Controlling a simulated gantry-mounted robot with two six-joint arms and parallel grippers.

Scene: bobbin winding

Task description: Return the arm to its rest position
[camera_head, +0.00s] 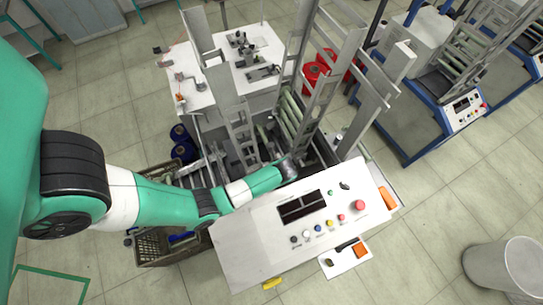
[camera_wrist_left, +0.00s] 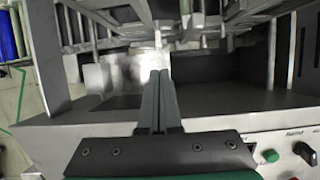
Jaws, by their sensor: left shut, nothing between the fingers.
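My left arm reaches in from the left in the head view. It ends in my left gripper (camera_head: 290,166), low over the winding machine (camera_head: 245,243) just behind its control panel. In the left wrist view my left gripper (camera_wrist_left: 159,75) is shut, its two fingers together and empty. The fingers point into the machine's open frame, over a grey ledge (camera_wrist_left: 100,104). The fingertips are small in the head view and partly blend with the machine parts. My right gripper is in neither view.
The panel has several coloured buttons, including a red one (camera_head: 359,205). Upright metal posts (camera_head: 325,75) rise close beyond the gripper. A crate (camera_head: 160,248) stands beneath my arm, blue spools (camera_head: 183,143) behind it. A grey bin (camera_head: 505,268) stands at right, with clear floor before it.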

